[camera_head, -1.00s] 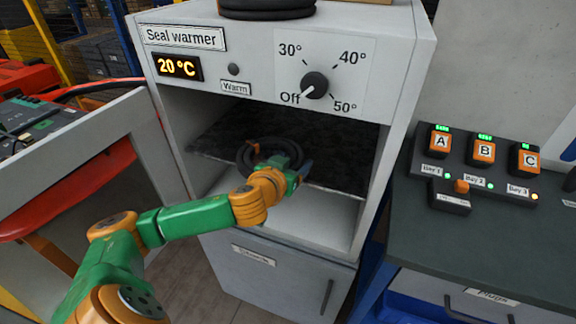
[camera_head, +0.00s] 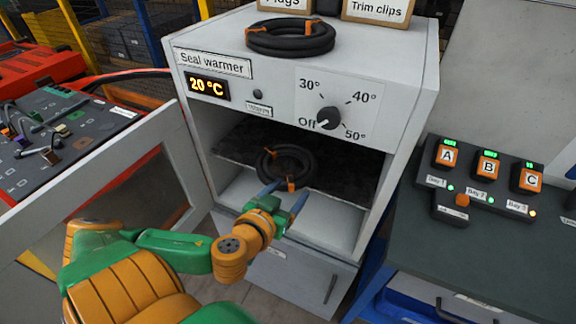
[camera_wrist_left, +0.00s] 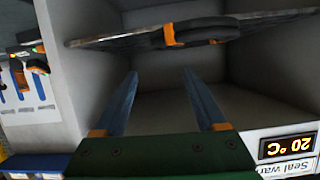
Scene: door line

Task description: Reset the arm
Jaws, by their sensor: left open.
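My left gripper (camera_head: 282,199) is open and empty, with blue fingers, at the front opening of the seal warmer (camera_head: 205,62). In the left wrist view, its two fingers (camera_wrist_left: 160,105) stand apart with nothing between them. A coiled black seal with orange clips (camera_head: 286,166) lies on the dark shelf inside the warmer, just beyond the fingertips. It also shows in the left wrist view (camera_wrist_left: 200,32). The warmer's door (camera_head: 110,170) stands open to the left. Its dial (camera_head: 330,118) points to Off and its display (camera_head: 208,87) reads 20 °C. My right gripper is not in view.
Another black coil (camera_head: 290,38) lies on top of the warmer, before the boxes labelled Plugs and Trim clips (camera_head: 378,10). A bench (camera_head: 470,240) on the right holds devices A, B and C (camera_head: 487,165). A red case (camera_head: 60,120) is at left.

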